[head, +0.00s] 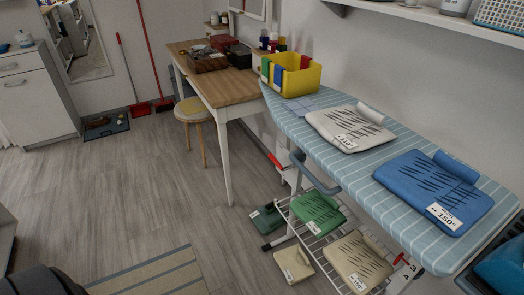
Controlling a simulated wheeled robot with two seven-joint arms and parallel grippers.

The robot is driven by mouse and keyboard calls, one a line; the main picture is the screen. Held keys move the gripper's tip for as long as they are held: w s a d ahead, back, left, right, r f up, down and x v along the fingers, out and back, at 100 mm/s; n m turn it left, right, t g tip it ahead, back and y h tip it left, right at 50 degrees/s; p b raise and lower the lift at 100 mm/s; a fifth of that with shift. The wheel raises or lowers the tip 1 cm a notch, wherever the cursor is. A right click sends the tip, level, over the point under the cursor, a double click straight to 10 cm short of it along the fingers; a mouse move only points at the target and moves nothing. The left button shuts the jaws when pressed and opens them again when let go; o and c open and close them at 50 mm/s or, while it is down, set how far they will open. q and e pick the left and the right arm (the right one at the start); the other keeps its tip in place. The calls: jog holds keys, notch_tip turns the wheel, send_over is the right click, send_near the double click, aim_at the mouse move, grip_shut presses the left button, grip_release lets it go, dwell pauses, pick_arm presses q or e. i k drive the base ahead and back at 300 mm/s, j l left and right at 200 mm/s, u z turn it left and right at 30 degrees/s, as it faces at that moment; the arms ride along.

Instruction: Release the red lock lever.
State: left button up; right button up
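A striped light-blue ironing board (385,180) runs along the right wall. Under its left part, a red bar (276,162) sticks out beside the white frame, near a grey-blue curved handle (318,180). A second small red piece (401,259) is at the board's lower right, next to a plate marked 3 and 4. I cannot tell for certain which red piece is the lock lever, or its exact position. Neither of my grippers shows in the head view.
A white cloth pad (345,126) and a blue pad (425,185) lie on the board, with a yellow bin (291,75) at its far end. A wire rack (305,228) below holds more pads. A wooden table (230,88) and stool (193,110) stand beyond. The floor at left is open.

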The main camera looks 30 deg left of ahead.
aim_at(271, 156)
jog(key=i+u, duration=0.15)
jog(key=u, duration=0.2)
jog(key=i+u, duration=0.15)
jog(key=u, duration=0.25)
jog(key=i+u, duration=0.1)
jog(key=u, duration=0.25)
